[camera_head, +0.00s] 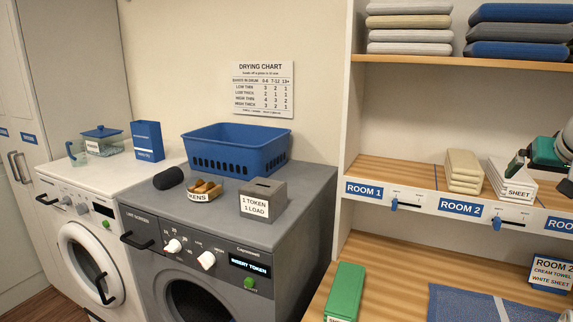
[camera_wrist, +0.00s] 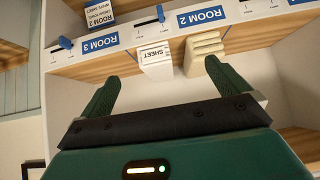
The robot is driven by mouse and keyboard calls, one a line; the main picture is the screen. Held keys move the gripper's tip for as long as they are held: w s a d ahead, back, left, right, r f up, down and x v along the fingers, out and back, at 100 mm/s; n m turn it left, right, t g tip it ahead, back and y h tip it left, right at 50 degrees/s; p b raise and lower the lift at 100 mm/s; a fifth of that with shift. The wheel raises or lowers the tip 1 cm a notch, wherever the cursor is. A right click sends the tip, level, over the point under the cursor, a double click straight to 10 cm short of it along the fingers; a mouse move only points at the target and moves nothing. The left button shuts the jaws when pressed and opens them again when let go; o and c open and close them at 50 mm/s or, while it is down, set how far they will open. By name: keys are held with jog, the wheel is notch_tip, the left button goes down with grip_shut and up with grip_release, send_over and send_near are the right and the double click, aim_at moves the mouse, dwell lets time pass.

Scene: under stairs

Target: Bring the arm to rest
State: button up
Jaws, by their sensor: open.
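My gripper (camera_head: 516,163) is at the right edge of the head view, by the white stack labelled SHEET (camera_head: 512,182) on the middle shelf. In the wrist view my gripper (camera_wrist: 162,72) shows two green fingers spread wide, with nothing held between them. That view is turned over. The SHEET stack (camera_wrist: 156,62) lies beyond the fingertips, and a cream towel stack (camera_wrist: 204,50) is beside it. The cream stack also shows in the head view (camera_head: 463,170). Part of my arm is cut off by the right edge of the head view.
The shelf unit has a ROOM 1 label (camera_head: 364,189) and a ROOM 2 label (camera_head: 461,208). Folded linens (camera_head: 519,31) fill the top shelf. A green stack (camera_head: 345,291) and blue mat (camera_head: 480,305) lie below. Left stand two machines with a blue basket (camera_head: 235,150) on top.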

jog(key=s+a+f+n+y, duration=0.1)
jog(key=s+a+f, duration=0.15)
jog(key=a, duration=0.65)
jog(key=s+a+f+n+y, duration=0.15)
jog(key=a+f, duration=0.25)
jog(key=a, duration=0.6)
jog(key=s+a+f+n+y, duration=0.1)
jog(key=s+a+f, duration=0.25)
jog(key=a, duration=0.55)
jog(key=s+a+f+n+g, duration=0.2)
jog(key=s+a+f, duration=0.9)
jog(key=a+f, duration=0.1)
jog(key=shift+f, duration=0.55)
jog(key=shift+s+y, duration=0.1)
jog(key=shift+y, duration=0.15)
